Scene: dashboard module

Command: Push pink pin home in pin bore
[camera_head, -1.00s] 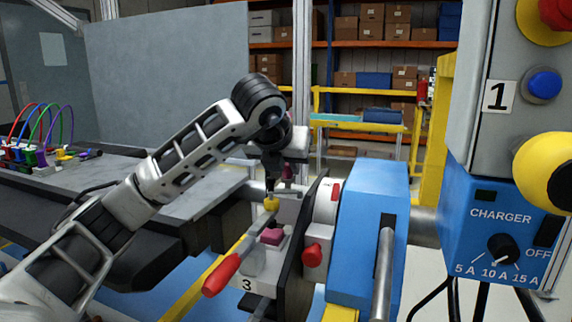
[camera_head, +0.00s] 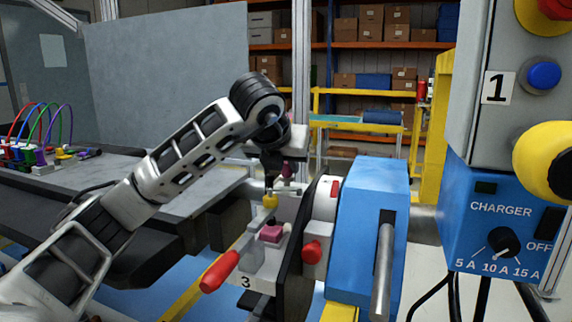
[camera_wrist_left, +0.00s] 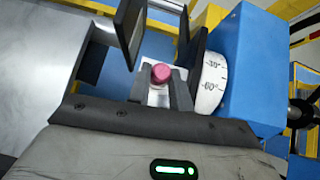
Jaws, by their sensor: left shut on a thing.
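My left gripper (camera_head: 271,172) comes down from above at the clamp fixture. In the left wrist view its dark fingers (camera_wrist_left: 160,88) are shut around the pink pin (camera_wrist_left: 161,72), whose round pink end shows between them. In the head view a small pink part (camera_head: 288,170) shows beside the gripper, partly covered by it. The pin bore is not visible in either view. I cannot tell how deep the pin sits. My right gripper is not in view.
A blue housing (camera_head: 372,215) stands close on the right. A grey table (camera_head: 190,195) lies to the left.

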